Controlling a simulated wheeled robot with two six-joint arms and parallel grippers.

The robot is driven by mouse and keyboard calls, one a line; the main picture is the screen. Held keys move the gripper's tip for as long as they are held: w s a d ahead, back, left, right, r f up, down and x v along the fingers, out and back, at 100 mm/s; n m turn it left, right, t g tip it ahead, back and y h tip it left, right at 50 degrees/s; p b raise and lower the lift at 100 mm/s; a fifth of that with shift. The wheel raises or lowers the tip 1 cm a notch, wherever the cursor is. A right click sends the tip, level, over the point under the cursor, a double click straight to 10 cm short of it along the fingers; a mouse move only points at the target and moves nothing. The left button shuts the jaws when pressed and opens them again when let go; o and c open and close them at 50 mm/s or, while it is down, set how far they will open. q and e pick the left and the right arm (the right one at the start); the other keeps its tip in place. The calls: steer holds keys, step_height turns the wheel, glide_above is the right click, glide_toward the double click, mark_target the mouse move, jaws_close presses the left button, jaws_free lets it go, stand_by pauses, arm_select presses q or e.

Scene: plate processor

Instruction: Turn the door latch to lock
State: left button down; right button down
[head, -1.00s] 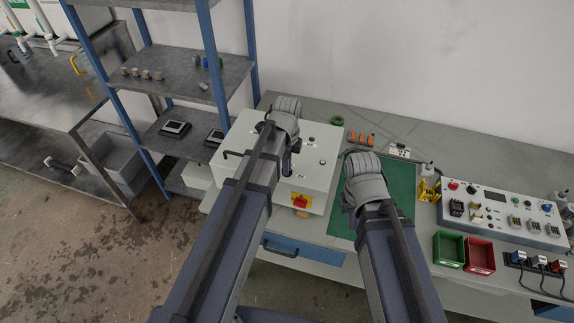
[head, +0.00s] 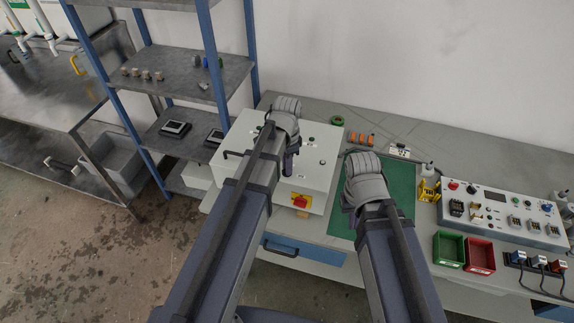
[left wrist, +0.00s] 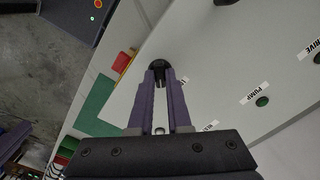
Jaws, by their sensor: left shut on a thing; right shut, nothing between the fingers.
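A white cabinet (head: 318,172) stands on the bench in the head view, and its door panel (left wrist: 215,65) fills much of the left wrist view. A round black latch knob (left wrist: 159,66) sits on the door near its edge. My left gripper (left wrist: 160,76) is shut on this latch, with its two purple fingers on either side. In the head view the left gripper (head: 289,165) is mostly hidden behind my arm, and the latch cannot be made out. My right arm ends over the green mat; its gripper fingers are hidden.
A red and yellow switch (head: 299,201) is on the cabinet's front. A black handle (head: 233,154) is at its left. A green mat (head: 402,185), control box (head: 500,212), green bin (head: 448,248) and red bin (head: 480,255) lie to the right. A shelf (head: 170,75) stands left.

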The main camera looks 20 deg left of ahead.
arm_select(q)
steer(key=n, duration=0.4)
steer(key=shift+n, duration=0.3)
steer(key=n, duration=0.4)
steer(key=shift+n, duration=0.4)
steer(key=c, duration=0.9)
jaws_free()
steer(key=shift+o, duration=0.2)
steer(key=shift+r, duration=0.1)
step_height(320, 180, up, 8)
steer(key=p, duration=0.8)
steer(key=shift+f, duration=0.2)
